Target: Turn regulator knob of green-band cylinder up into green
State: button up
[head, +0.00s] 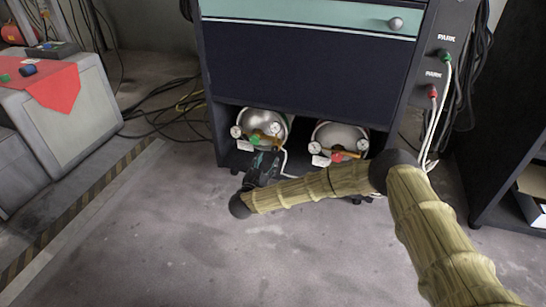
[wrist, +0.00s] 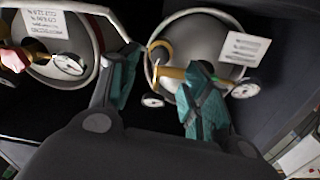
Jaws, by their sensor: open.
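The left cylinder (head: 262,122), silver and lying in the cabinet's bottom bay, carries a brass regulator with a green knob (head: 254,139) and round white gauges. My gripper (head: 264,156) is open just in front of and below this knob. In the wrist view, which is turned over, this cylinder (wrist: 185,38) is on the right with its brass regulator (wrist: 172,73). My open fingers (wrist: 167,60) straddle part of it, the right finger overlapping the brass. The green knob is not distinct there, seemingly behind that teal finger. Contact and the gauge needle cannot be told.
A second cylinder (head: 342,136) with a red knob (head: 338,157) lies to the right. The dark cabinet (head: 310,62) overhangs both. Cables hang at the right. The grey floor (head: 180,235) in front is clear.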

aim_at(274, 151)
jog(key=b+x, duration=0.1)
jog(key=x, duration=0.2)
jog(key=b+x, duration=0.1)
jog(key=shift+w+d+f+b, duration=0.15)
jog(key=shift+w+f+b, duration=0.1)
jog(key=shift+w+b, duration=0.05)
jog(key=shift+b+x, duration=0.5)
jog(key=shift+x, duration=0.5)
jog(key=shift+r, duration=0.2)
jog(key=c, duration=1.1)
